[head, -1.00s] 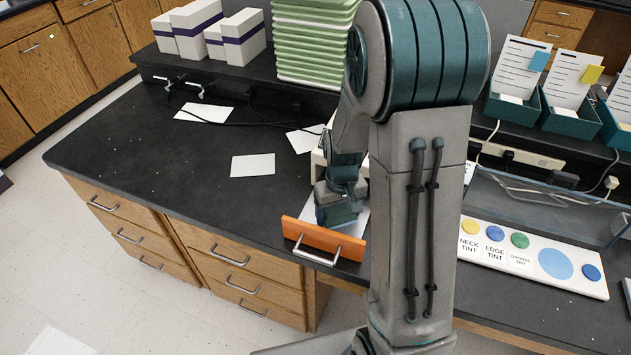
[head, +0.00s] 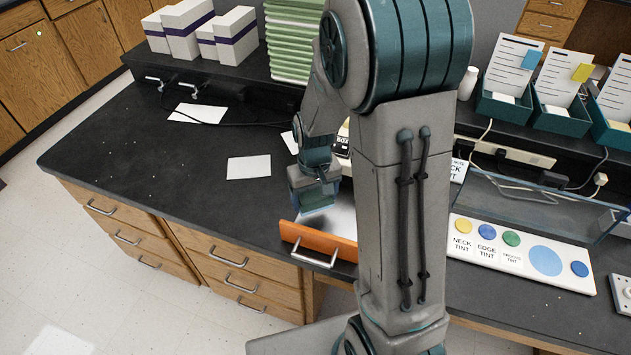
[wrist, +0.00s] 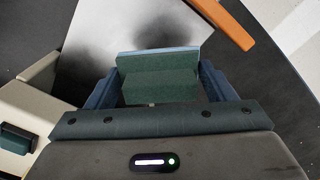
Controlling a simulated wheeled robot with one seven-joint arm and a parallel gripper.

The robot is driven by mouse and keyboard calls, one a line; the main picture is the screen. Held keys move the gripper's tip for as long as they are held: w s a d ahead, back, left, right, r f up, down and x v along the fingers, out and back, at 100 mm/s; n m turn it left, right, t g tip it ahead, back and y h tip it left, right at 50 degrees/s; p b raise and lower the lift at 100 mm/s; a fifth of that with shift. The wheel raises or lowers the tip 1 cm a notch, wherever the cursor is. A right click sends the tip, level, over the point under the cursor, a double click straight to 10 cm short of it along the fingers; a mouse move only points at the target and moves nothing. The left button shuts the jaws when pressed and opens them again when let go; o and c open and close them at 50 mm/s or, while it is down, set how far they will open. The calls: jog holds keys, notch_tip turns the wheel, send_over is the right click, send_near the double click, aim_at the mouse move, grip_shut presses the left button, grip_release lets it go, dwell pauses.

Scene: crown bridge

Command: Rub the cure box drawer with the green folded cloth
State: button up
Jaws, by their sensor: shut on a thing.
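The cure box drawer is pulled out, with an orange front (head: 318,243) and a silver handle. Its pale metal tray (head: 343,221) shows behind the front, and also fills the top of the wrist view (wrist: 95,30), with dark blurred patches on it. The cream cure box (head: 343,140) is mostly hidden behind my arm; a cream part shows at the left of the wrist view (wrist: 22,110). My gripper (head: 316,204) is over the tray's left side, shut on the green folded cloth (wrist: 160,85). I cannot tell whether the cloth touches the tray.
White cards (head: 249,167) lie on the black counter, whose left part is mostly clear. A tint panel (head: 520,255) and a clear-walled tray (head: 545,205) are at right. Green stacked trays (head: 290,45) and white boxes (head: 185,28) stand on the back shelf.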

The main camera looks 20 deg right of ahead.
jog(key=shift+d+r+p, duration=0.1)
jog(key=shift+r+p, duration=0.8)
jog(key=shift+r, duration=0.7)
jog(key=shift+s+f, duration=0.1)
